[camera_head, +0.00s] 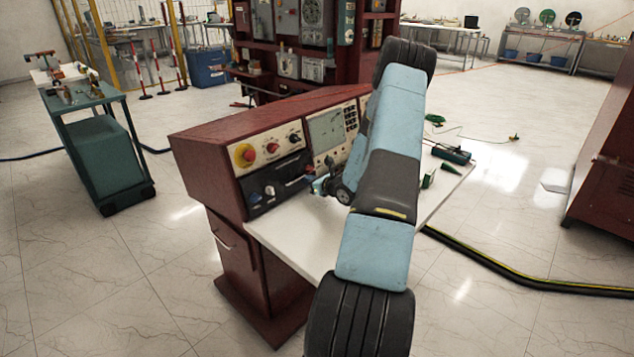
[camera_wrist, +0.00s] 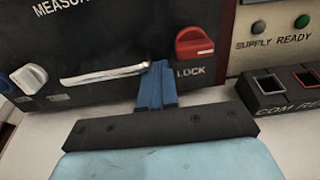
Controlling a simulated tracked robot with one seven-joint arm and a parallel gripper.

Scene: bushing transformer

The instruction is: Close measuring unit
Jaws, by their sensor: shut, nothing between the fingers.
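The measuring unit is a black panel (camera_head: 258,199) low on the front of the dark red console. In the wrist view its black face (camera_wrist: 112,62) carries cut-off "MEASU" lettering, a pale bar handle (camera_wrist: 100,75), a white knob (camera_wrist: 30,77) at left and a red knob (camera_wrist: 195,43) by the word "LOCK". My gripper (camera_wrist: 157,72) has its blue fingers together in front of the panel, at the handle's right end and left of the red knob. I cannot tell whether they touch. In the head view my gripper (camera_head: 322,185) is small and partly hidden by my arm.
The console's white worktop (camera_head: 290,243) lies below the panel. A red button (camera_head: 245,154) and a screen (camera_head: 326,131) are above and beside it. A dark box with square switches (camera_wrist: 270,92) sits close on the right in the wrist view. A black hose (camera_head: 520,277) crosses the floor at right.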

